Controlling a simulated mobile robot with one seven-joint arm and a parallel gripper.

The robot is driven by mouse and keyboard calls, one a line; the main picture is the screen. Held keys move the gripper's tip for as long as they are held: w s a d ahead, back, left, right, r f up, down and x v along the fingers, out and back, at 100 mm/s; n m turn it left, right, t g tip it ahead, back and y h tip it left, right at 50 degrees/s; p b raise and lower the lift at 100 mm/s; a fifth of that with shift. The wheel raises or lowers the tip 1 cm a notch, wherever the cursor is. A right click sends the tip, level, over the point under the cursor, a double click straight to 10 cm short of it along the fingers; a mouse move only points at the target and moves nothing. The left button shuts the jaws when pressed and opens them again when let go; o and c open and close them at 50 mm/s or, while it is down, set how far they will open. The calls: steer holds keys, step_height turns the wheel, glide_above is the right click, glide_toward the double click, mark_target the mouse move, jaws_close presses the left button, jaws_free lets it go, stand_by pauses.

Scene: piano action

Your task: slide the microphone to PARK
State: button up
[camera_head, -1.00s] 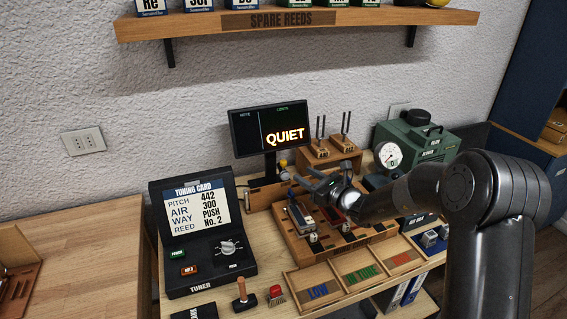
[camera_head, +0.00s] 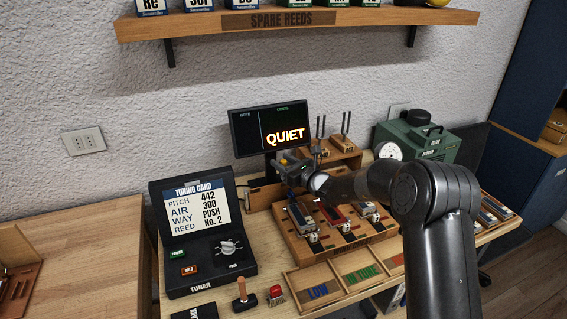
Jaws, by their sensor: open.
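A small yellow-topped piece (camera_head: 284,162), which may be the microphone, shows below the black monitor, by the wooden rail (camera_head: 262,196) behind the reed block. My gripper (camera_head: 291,172) is open right beside it, and its dark fingers partly cover it. I cannot tell whether the fingers touch it or stand around it. No PARK mark can be read with certainty; a black plate (camera_head: 194,312) at the bottom edge has lettering that is cut off.
The monitor (camera_head: 269,128) reads QUIET just behind my gripper. The wooden reed block (camera_head: 300,246) lies below it, with a stand of upright pins (camera_head: 341,150) to the right. The tuner (camera_head: 206,262) stands at left. A green blower (camera_head: 418,138) stands at back right.

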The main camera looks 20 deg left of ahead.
steer(key=shift+c, duration=0.5)
jaws_close()
steer(key=s+a, duration=0.7)
steer(key=s, duration=0.1)
steer(key=shift+a, duration=0.4)
steer(key=shift+o, duration=0.5)
jaws_free()
steer(key=shift+d, duration=0.1)
